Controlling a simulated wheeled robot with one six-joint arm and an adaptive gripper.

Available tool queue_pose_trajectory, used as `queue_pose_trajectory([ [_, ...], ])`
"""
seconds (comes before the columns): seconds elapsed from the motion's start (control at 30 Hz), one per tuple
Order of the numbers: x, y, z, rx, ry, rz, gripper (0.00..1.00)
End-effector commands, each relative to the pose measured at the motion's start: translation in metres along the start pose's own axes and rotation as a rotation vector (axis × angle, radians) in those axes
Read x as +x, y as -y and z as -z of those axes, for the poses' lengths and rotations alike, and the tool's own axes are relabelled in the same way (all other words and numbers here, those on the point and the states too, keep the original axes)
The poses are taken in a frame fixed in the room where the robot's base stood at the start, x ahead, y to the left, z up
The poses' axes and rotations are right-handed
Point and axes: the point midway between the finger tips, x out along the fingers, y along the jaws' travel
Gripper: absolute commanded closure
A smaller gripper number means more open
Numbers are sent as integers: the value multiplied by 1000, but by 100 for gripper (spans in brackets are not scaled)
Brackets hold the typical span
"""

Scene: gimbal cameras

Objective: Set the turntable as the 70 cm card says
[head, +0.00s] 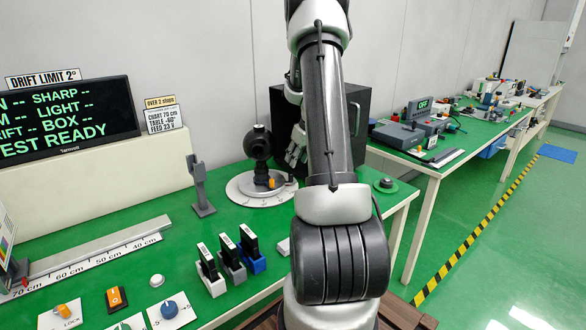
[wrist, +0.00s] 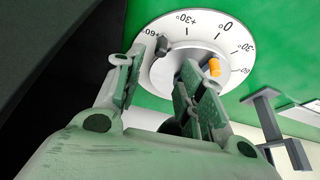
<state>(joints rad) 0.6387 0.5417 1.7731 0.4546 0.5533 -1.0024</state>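The turntable (head: 245,190) is a white disc with a degree scale, carrying a black round-headed device (head: 259,143). In the wrist view its scale (wrist: 190,22) appears upside down, with +60, +30, 0, -30 and -60 marks. A dark peg (wrist: 163,46) stands near the +60 side. An orange tab (wrist: 214,67) is on the side of the negative marks; its exact reading is unclear. My gripper (wrist: 165,68) is open above the disc, its fingers either side of the peg's direction; contact cannot be told. The card (head: 163,117) reads chart 70 cm, table -60°, feed 23 V.
A grey post (head: 201,188) stands left of the turntable. Several upright blocks (head: 230,258) and a rail with a cm scale (head: 95,252) are nearer. A black cabinet (head: 355,118) stands behind my arm. The screen (head: 65,122) shows test ready.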

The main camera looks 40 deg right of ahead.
Motion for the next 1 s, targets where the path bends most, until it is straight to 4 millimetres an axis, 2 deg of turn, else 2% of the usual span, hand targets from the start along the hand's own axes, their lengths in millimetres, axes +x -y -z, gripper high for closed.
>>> queue_pose_trajectory([
  [0.1, -17, 0, 0, -1, 0, -1, 61],
  [0.2, -23, 0, 0, -1, 0, 0, 61],
  [0.47, -25, 0, 0, -1, 1, 0, 61],
  [0.63, -30, 9, -6, 35, 19, 13, 88],
  [0.7, -40, 26, -18, 102, 57, 34, 100],
  [0.77, -60, 54, -31, 174, 106, 54, 100],
  [0.9, -121, 124, -58, 256, 190, 58, 100],
  [1.0, -161, 167, -79, 265, 219, 42, 100],
])
